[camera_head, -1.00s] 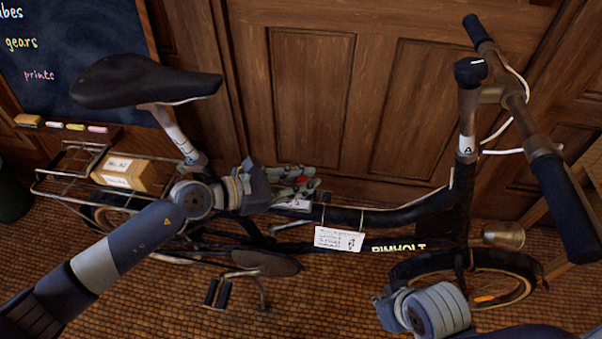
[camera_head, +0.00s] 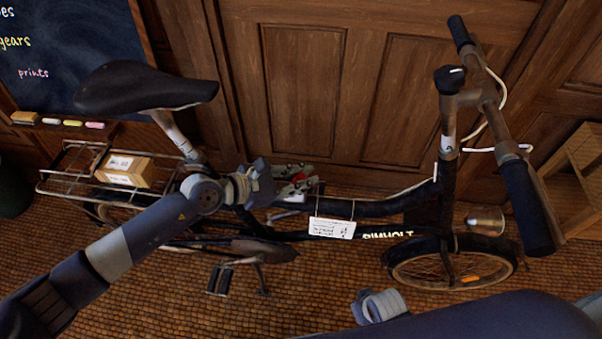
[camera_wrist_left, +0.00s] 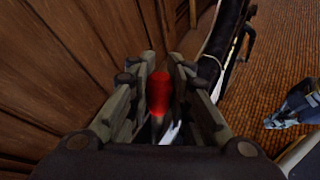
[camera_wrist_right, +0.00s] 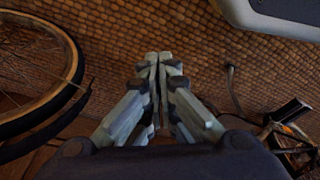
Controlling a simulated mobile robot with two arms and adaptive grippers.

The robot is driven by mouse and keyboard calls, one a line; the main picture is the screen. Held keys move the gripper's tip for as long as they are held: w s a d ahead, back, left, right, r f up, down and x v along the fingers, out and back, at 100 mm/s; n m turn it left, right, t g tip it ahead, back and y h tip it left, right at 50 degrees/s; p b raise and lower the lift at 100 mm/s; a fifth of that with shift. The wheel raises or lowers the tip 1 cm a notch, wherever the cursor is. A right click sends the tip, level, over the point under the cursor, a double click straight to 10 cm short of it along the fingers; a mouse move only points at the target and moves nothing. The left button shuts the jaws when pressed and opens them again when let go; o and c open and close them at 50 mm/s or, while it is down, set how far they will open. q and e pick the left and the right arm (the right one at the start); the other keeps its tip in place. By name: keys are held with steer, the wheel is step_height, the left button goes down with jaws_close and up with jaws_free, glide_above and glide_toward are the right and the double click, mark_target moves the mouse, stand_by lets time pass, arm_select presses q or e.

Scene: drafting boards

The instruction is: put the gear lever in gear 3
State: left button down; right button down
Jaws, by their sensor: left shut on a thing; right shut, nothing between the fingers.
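The gear lever's red knob (camera_wrist_left: 160,92) shows between the fingers of my left gripper (camera_wrist_left: 160,70) in the left wrist view, and its pale shaft runs down below. My left gripper (camera_head: 300,181) is shut on the knob, above the frame tube of the dark bicycle (camera_head: 380,208) in the head view. The fingers cover most of the lever there, and I cannot read which gear it stands in. My right gripper (camera_wrist_right: 160,62) is shut and empty above the tiled floor in the right wrist view.
A paper card (camera_head: 332,228) hangs from the bicycle's tube. A saddle (camera_head: 145,87) and a rack with a cardboard box (camera_head: 125,170) are at the left, handlebars (camera_head: 527,205) at the right. A wooden panelled wall (camera_head: 305,90) stands close behind.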

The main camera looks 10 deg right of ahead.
arm_select(q)
steer(key=shift+s+a+f, duration=0.1)
steer(key=shift+f, duration=0.1)
arm_select(e)
steer(key=shift+s+f, duration=0.25)
steer(key=shift+f, duration=0.25)
arm_select(q)
steer(key=c, duration=1.7)
jaws_free()
steer(key=shift+o, duration=1.2)
steer(key=shift+r, duration=0.15)
arm_select(e)
steer(key=shift+r, duration=0.1)
arm_select(q)
steer(key=v, duration=1.2)
